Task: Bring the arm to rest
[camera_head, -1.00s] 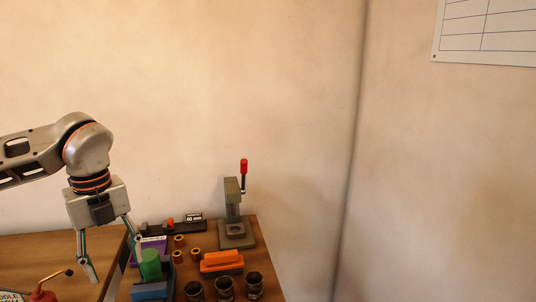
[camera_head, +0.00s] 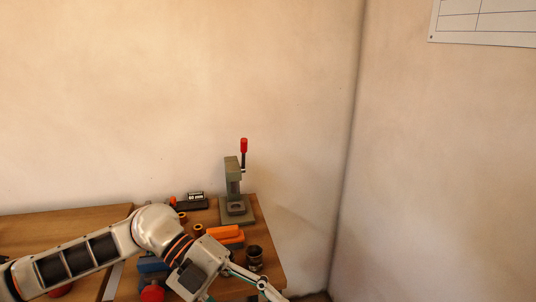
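My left arm (camera_head: 85,255) comes in from the left and lies low across the front of the workbench. Its gripper (camera_head: 238,292) is at the bottom of the view and points down and to the right. One finger reaches right past a dark cup, and part of the other shows at the lower edge. The fingers are spread, with nothing visible between them. The tips are partly cut off by the frame. My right gripper is not in view.
A grey press (camera_head: 233,190) with a red-topped lever stands at the bench's back right. An orange block (camera_head: 226,232), orange rings (camera_head: 198,230), a dark cup (camera_head: 255,252), a blue block (camera_head: 150,265) and a red round thing (camera_head: 152,293) are near the arm. The wall above is clear.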

